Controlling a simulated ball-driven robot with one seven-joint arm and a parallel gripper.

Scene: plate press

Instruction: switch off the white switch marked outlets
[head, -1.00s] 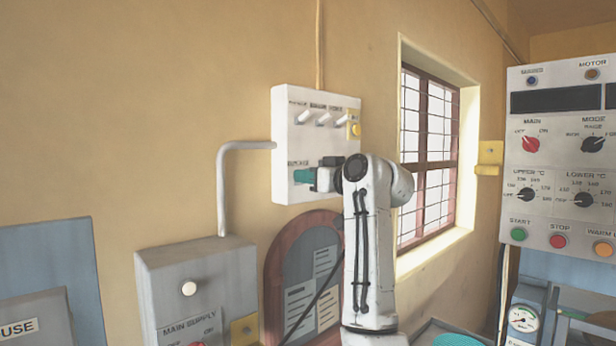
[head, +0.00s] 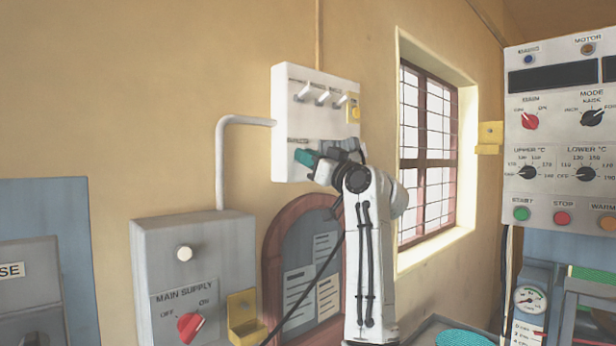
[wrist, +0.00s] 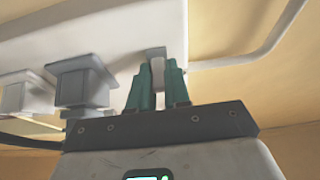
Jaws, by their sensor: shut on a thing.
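A white switch panel (head: 320,135) is mounted on the yellow wall. Its upper row has several white levers, among them one at the left (head: 303,93); the printing above them is too small to read surely. My gripper (head: 303,157) is at the panel's lower left, just under a small blurred label, its teal fingers tilted up to the left. In the wrist view my gripper (wrist: 158,76) has its two teal fingers on either side of a small white switch lever (wrist: 157,72), shut on it. The fingers hide this lever in the head view.
Below left is a grey main supply box (head: 200,275) with a red knob and a yellow bracket (head: 242,308). A barred window (head: 428,150) and a control panel (head: 560,130) are to the right.

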